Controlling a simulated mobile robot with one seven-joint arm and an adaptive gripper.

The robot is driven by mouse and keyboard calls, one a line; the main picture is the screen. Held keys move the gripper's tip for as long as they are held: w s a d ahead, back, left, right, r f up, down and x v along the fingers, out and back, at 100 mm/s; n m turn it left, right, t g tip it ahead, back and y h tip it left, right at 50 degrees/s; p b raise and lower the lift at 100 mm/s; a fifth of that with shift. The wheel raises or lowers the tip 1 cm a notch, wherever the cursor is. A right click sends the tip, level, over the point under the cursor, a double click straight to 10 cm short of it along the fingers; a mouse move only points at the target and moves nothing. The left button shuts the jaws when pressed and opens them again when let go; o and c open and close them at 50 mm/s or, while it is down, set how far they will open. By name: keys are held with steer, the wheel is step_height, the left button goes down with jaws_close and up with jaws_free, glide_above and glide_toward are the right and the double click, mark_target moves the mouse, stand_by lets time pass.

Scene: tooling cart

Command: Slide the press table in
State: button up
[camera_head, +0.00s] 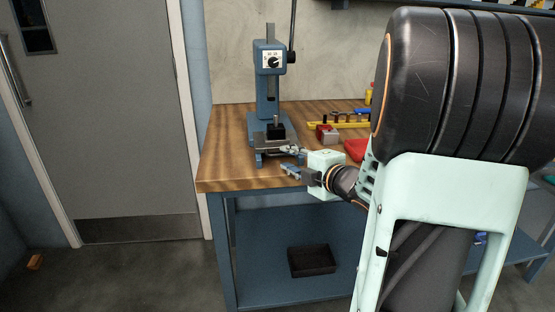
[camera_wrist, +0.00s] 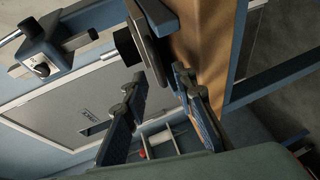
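The blue press (camera_head: 268,85) stands upright on the wooden bench near its left end. Its press table (camera_head: 272,145), a flat grey metal plate, sits low at the front of the press with a black block (camera_head: 276,132) above it. In the wrist view the plate (camera_wrist: 150,42) runs edge-on toward my fingers, with the black block (camera_wrist: 127,45) beside it. My gripper (camera_head: 290,161) is at the front right of the press table, close to it. In the wrist view my gripper (camera_wrist: 160,82) has its two fingers apart, with nothing visible between them. Whether a finger touches the plate I cannot tell.
The wooden bench (camera_head: 225,160) has its front edge just under my gripper. A red-and-grey block (camera_head: 327,133), a yellow tool rack (camera_head: 352,124) and a red item (camera_head: 356,149) lie to the right. A black bin (camera_head: 312,261) sits on the lower shelf. A door (camera_head: 105,110) is left.

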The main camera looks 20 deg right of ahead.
mark_target(277, 142)
steer(key=shift+x, duration=1.05)
jaws_close()
